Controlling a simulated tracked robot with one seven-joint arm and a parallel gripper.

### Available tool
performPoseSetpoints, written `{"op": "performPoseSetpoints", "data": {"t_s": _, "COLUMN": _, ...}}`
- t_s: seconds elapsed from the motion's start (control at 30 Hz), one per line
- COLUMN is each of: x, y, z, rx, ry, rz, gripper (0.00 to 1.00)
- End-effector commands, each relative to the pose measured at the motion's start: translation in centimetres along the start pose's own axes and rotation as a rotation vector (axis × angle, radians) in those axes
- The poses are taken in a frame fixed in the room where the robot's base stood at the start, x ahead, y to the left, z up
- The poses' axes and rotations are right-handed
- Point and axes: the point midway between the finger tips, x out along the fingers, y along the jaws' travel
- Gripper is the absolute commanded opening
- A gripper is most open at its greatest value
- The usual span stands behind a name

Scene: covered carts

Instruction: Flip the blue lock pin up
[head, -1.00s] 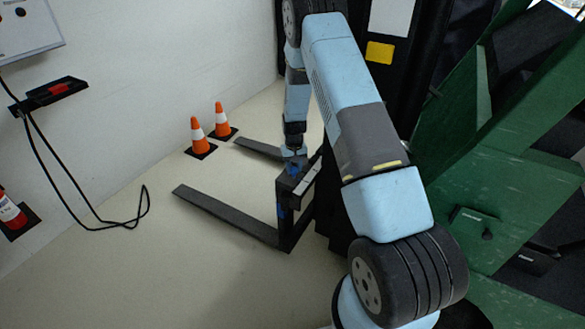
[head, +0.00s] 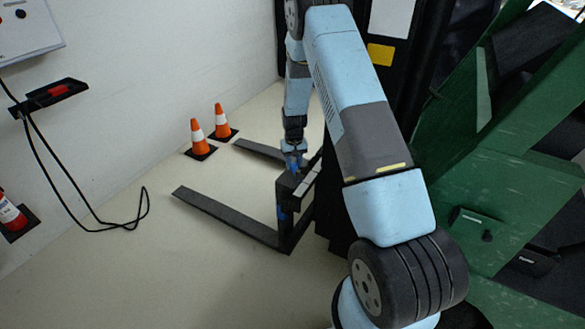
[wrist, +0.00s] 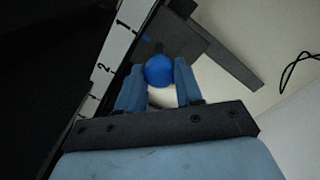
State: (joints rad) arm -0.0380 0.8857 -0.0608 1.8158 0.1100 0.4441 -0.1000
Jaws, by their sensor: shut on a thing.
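The blue lock pin (wrist: 159,71) shows in the wrist view as a round blue knob between the two light-blue fingers of my gripper (wrist: 159,66). My gripper is shut on it. In the head view my gripper (head: 293,160) is small, at the top of the dark fork carriage (head: 290,185), and a blue spot shows there. The pin's shaft is mostly hidden, so I cannot tell its exact tilt. A second blue part (head: 281,213) sits lower on the carriage front.
Two dark forks (head: 225,213) reach left over the pale floor. Two orange cones (head: 199,138) stand behind them by the white wall. A numbered white scale (wrist: 106,68) runs along the carriage in the wrist view. A green frame (head: 500,190) stands at right. A black cable (head: 70,190) hangs at left.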

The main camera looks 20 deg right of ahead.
Motion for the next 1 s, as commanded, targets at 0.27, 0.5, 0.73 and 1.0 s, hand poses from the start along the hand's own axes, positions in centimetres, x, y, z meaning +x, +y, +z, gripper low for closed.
{"op": "performPoseSetpoints", "data": {"t_s": 0.27, "x": -0.4, "y": 0.0, "z": -0.1, "rx": 0.000, "ry": 0.002, "rz": 0.000, "gripper": 0.37}}
{"op": "performPoseSetpoints", "data": {"t_s": 0.5, "x": -0.3, "y": 0.0, "z": -0.1, "rx": 0.000, "ry": 0.001, "rz": 0.000, "gripper": 0.60}}
{"op": "performPoseSetpoints", "data": {"t_s": 0.73, "x": -0.2, "y": 0.0, "z": -0.1, "rx": 0.000, "ry": 0.001, "rz": 0.000, "gripper": 0.61}}
{"op": "performPoseSetpoints", "data": {"t_s": 1.0, "x": -2.5, "y": 0.0, "z": -0.2, "rx": 0.000, "ry": 0.005, "rz": 0.000, "gripper": 0.61}}
